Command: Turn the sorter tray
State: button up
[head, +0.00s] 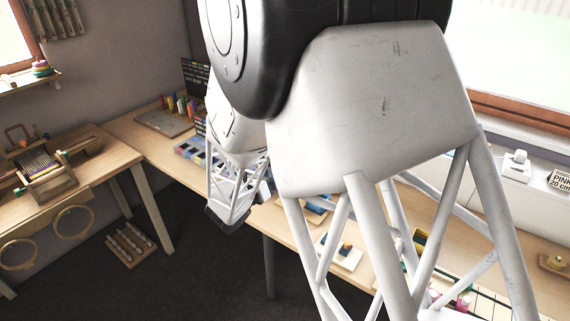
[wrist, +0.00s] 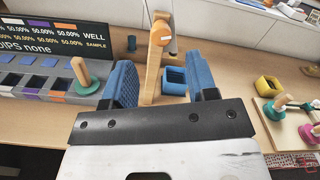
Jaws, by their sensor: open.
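A grey tray with rows of square compartments (wrist: 40,84) lies at the left of the wrist view, in front of a dark display board. It looks most like the sorter tray, though I cannot be sure. Some compartments are dark, others white, orange or purple. A blue-edged compartment tray (head: 188,148) shows in the head view, partly hidden by my arm. My gripper (wrist: 160,72) is open and empty, its two blue fingers apart, to the right of the grey tray. A wooden post with an orange knob (wrist: 160,36) stands beyond and between the fingers.
A peg with a green base (wrist: 82,74) stands at the tray's right end. A board with coloured pegs (wrist: 298,118) is at far right. The display board (wrist: 60,42) stands behind the tray.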

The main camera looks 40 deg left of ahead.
jog(key=shift+w, duration=3.9)
grip_shut()
